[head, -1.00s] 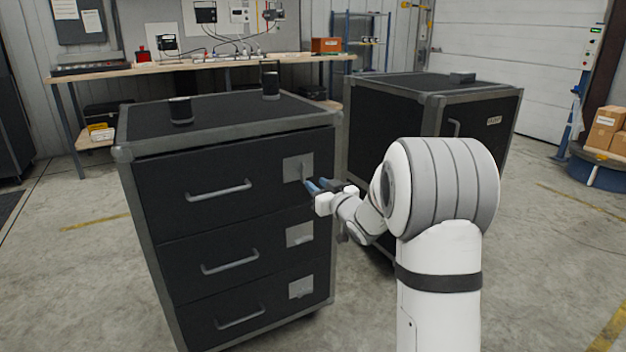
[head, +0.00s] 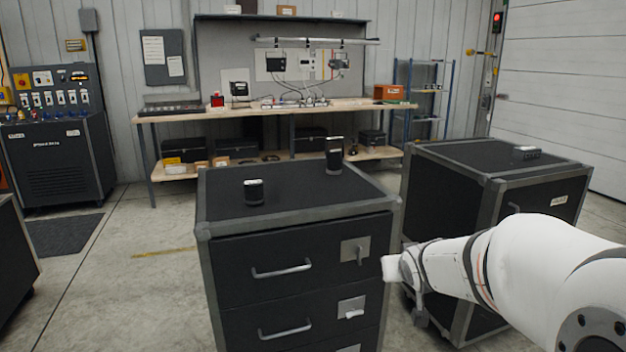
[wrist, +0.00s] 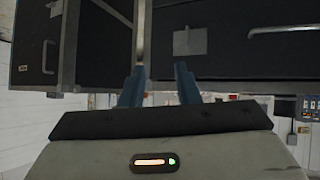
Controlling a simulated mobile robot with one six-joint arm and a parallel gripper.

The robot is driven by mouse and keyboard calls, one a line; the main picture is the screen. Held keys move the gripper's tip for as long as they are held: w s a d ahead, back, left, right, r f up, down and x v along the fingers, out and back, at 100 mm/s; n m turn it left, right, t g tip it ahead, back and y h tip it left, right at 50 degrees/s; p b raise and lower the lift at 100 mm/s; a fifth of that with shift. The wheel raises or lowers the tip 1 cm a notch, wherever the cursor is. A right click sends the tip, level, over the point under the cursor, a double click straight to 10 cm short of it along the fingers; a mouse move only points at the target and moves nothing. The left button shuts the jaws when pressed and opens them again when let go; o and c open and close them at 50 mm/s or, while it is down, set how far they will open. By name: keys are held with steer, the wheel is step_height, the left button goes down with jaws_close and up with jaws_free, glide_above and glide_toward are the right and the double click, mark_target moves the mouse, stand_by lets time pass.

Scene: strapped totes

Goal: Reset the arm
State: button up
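My arm (head: 530,265) reaches in from the lower right of the head view, stretched roughly level. My gripper sits at its far end beside the right front edge of the drawer cabinet (head: 300,240); its fingers cannot be made out in the head view. In the wrist view my gripper (wrist: 159,70) has two blue fingers, set apart with nothing held between them. Beyond the fingers the wrist view shows dark cabinet faces, a pale plate (wrist: 190,41) and a bar handle (wrist: 290,28).
Two small dark devices (head: 254,191) (head: 334,156) stand on the drawer cabinet. A second black cabinet (head: 450,195) is close on its right, behind my arm, with a small dark box (head: 526,153) on top. A workbench (head: 280,108) lines the back wall. Floor at left is open.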

steer(key=s+a+r+g+p, duration=0.1)
steer(key=s+r+g+p, duration=0.1)
steer(key=s, duration=0.6)
steer(key=s+a+r+g+p, duration=0.2)
steer(key=s+p, duration=0.4)
steer(key=s, duration=0.3)
steer(key=s+a+r+g+y+p, duration=0.1)
steer(key=s+r+g+p, duration=0.3)
steer(key=s, duration=0.4)
steer(key=shift+s+a+r, duration=0.25)
steer(key=shift+a+r, duration=0.1)
steer(key=shift+r, duration=0.5)
steer(key=shift+o, duration=0.3)
steer(key=shift+w, duration=0.1)
